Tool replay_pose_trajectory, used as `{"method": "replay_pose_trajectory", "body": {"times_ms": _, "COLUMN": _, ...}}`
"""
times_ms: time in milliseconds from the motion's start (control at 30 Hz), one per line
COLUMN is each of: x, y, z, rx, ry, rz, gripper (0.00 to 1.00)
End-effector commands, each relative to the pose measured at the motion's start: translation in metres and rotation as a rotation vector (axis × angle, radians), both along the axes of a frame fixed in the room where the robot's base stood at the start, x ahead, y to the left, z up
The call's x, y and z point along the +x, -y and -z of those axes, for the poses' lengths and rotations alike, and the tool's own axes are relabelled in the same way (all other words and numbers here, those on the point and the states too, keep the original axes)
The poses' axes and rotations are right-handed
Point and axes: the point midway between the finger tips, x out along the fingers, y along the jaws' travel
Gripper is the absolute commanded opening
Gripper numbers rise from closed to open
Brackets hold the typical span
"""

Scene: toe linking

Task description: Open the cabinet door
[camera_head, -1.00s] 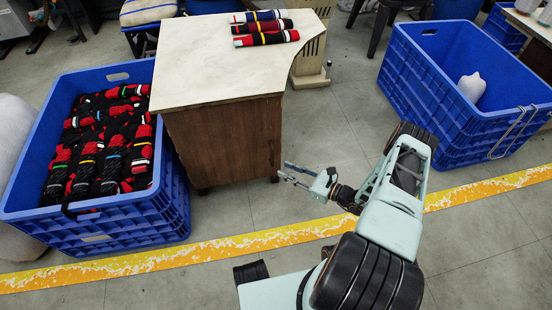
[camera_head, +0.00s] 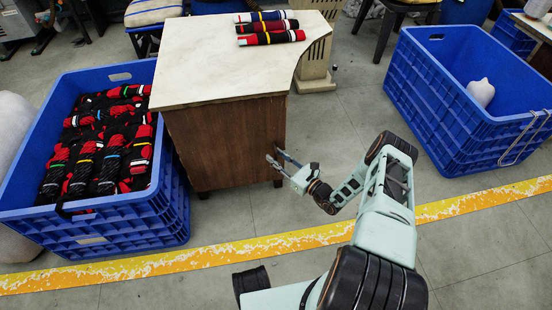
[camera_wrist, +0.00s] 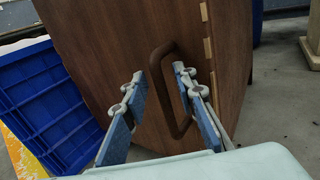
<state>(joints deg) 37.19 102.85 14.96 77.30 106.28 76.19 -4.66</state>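The brown wooden cabinet (camera_head: 225,140) stands under a pale tabletop (camera_head: 225,70) in the head view. In the wrist view its wood front (camera_wrist: 105,40) fills the middle. A dark brown loop handle (camera_wrist: 167,108) is on that front. The door looks shut. Light strips (camera_wrist: 208,50) show along an edge to the right of the handle. My gripper (camera_head: 274,156) is at the cabinet's lower right in the head view. In the wrist view my gripper (camera_wrist: 158,76) is open, with one finger on each side of the handle. I cannot tell whether either finger touches it.
A blue crate (camera_head: 120,232) of red and black socks stands close against the cabinet's left. Another blue crate (camera_head: 465,135) stands at the right. Rolled socks (camera_head: 268,38) lie on the tabletop. The floor before the cabinet is clear, with a yellow strip (camera_head: 240,248) across it.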

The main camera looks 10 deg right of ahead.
Motion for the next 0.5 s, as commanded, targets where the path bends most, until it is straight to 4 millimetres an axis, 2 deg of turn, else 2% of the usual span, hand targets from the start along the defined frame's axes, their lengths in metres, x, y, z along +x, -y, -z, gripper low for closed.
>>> {"method": "replay_pose_trajectory", "body": {"times_ms": 333, "x": 0.0040, "y": -0.0024, "z": -0.0004, "rx": 0.000, "ry": 0.000, "rz": 0.001, "gripper": 0.26}}
{"method": "replay_pose_trajectory", "body": {"times_ms": 500, "x": 0.0039, "y": -0.0023, "z": -0.0004, "rx": 0.000, "ry": 0.000, "rz": 0.000, "gripper": 0.07}}
